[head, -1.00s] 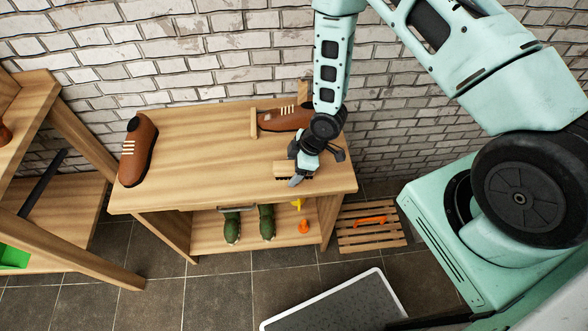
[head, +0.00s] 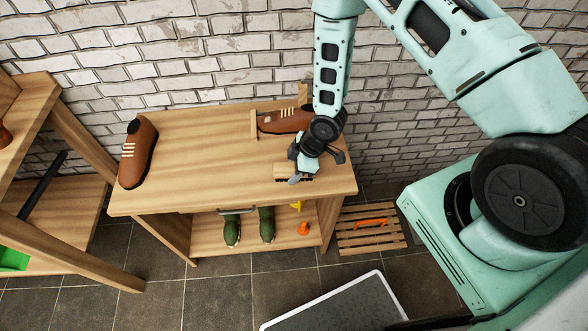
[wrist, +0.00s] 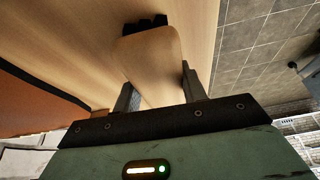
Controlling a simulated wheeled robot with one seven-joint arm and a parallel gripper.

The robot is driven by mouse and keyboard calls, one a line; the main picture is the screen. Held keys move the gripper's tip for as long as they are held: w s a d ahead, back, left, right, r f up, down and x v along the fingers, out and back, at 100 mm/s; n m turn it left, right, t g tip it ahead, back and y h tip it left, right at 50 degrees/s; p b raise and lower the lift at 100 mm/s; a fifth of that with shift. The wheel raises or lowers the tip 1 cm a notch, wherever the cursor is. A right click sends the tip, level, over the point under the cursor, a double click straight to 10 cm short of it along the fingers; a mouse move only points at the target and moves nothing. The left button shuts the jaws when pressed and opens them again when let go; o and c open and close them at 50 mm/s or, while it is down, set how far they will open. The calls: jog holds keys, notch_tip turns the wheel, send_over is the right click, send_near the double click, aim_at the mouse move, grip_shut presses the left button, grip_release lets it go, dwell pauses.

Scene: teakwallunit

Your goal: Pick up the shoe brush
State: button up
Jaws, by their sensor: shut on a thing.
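The shoe brush (head: 287,171) has a light wooden back and dark bristles. It is at the right part of the wooden bench top, partly hidden by my gripper (head: 299,179) in the head view. In the wrist view the brush (wrist: 153,62) lies between the two fingers of my gripper (wrist: 160,88), its dark bristles showing at the far end. My gripper is shut on the brush. I cannot tell whether the brush still touches the bench top (head: 205,165).
A brown shoe (head: 138,152) stands at the bench's left end. Another brown shoe (head: 285,121) lies behind my gripper, next to a wooden upright piece (head: 254,125). Green boots (head: 266,224) and an orange item (head: 304,229) are on the lower shelf. The bench's middle is clear.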

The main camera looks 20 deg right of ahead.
notch_tip(320, 180, up, 10)
jog(key=shift+r+b, duration=0.15)
jog(key=shift+b, duration=0.45)
jog(key=o, duration=0.6)
jog(key=shift+c, duration=0.2)
jog(key=c, duration=0.4)
jog(key=shift+o, duration=0.2)
